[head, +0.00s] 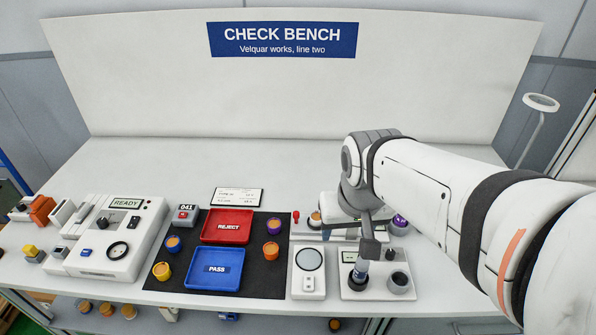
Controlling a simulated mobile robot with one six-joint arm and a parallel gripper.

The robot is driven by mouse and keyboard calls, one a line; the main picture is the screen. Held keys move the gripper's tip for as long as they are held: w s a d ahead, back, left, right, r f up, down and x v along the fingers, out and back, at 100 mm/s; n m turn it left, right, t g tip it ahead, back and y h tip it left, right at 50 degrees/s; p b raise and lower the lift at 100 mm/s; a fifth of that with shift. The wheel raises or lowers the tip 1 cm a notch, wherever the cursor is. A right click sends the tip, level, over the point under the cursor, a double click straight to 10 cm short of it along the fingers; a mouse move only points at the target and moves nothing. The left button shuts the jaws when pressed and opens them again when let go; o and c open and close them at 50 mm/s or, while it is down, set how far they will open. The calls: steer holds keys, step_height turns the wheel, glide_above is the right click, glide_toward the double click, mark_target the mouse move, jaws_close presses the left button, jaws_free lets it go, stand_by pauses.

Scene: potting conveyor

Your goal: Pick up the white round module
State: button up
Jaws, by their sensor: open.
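My gripper (369,249) points down over the light grey station (352,291) at the front right of the bench, and its jaws are open. A small round piece with a pale top and bluish side (360,270) stands directly below or between the fingers. I cannot tell whether the fingers touch it, and they partly cover it. This piece may be the white round module, but its small size leaves that unclear. My arm comes in from the right and hides part of the bench behind the gripper.
A white device with a round plate (309,260) is to the left. The black mat (262,284) holds red (246,240) and blue (193,284) trays and several coloured modules. A purple-topped piece (400,221) sits behind.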

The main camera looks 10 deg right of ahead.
steer(key=w+f+m+p, duration=0.2)
steer(key=w+m, duration=0.1)
steer(key=w, duration=0.8)
steer(key=m+g+p, duration=0.2)
steer(key=m+p, duration=0.1)
glide_toward(317, 218)
steer(key=shift+w+a+f+h, duration=0.15)
steer(key=shift+w+a+h, duration=0.15)
steer(key=shift+w+a, duration=0.15)
step_height(317, 218, down, 2)
steer(key=shift+d+f, duration=0.1)
steer(key=shift+f, duration=0.15)
steer(key=f, duration=0.1)
steer(key=f+p, duration=0.2)
steer(key=f, duration=0.1)
steer(key=shift+s+d, duration=0.2)
steer(key=shift+d, duration=0.15)
steer(key=shift+f, duration=0.7)
